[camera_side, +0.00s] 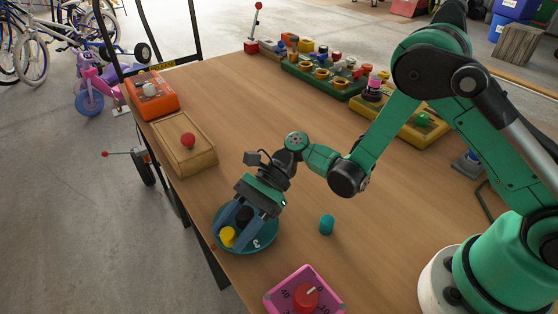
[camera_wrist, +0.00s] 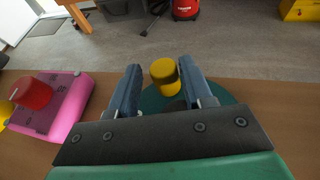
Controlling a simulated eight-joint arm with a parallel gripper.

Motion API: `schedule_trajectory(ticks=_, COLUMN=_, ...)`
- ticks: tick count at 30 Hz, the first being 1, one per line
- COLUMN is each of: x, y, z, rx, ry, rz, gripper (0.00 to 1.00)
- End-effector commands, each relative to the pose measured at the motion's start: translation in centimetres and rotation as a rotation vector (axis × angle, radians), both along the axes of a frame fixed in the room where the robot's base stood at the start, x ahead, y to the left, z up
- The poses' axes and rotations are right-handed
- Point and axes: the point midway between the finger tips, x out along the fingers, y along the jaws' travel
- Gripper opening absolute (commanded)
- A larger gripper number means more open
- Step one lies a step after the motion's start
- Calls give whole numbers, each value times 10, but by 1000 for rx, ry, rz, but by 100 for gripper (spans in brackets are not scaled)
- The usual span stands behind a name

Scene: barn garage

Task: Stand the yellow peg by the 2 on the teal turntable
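The yellow peg (camera_side: 228,237) is at the near-left part of the teal turntable (camera_side: 270,238), close to its rim. My gripper (camera_side: 233,226) is low over the turntable, its blue fingers pointing down on either side of the peg. In the wrist view the yellow peg (camera_wrist: 164,75) lies between the fingertips, close to the right finger, with a gap at the left finger. The gripper looks open. A white numeral (camera_side: 256,243) shows on the turntable's right side, too small to read surely. A dark round shape (camera_side: 244,214) shows between the fingers.
A pink box with a red dial (camera_side: 305,297) is at the near edge. A wooden box with a red ball (camera_side: 185,150) is behind left. The table's left edge is close to the turntable.

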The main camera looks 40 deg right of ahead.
Motion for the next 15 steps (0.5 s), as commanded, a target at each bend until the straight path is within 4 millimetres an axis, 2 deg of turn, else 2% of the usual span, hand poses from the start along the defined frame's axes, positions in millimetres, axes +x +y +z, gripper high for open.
schedule_trajectory(ticks=3, x=2, y=-2, z=-4, rx=-22, ry=-1, rz=-9, gripper=61)
schedule_trajectory(ticks=8, x=2, y=-2, z=8, rx=-21, ry=-2, rz=-9, gripper=61)
schedule_trajectory(ticks=15, x=15, y=-54, z=31, rx=-18, ry=-2, rz=-14, gripper=61)
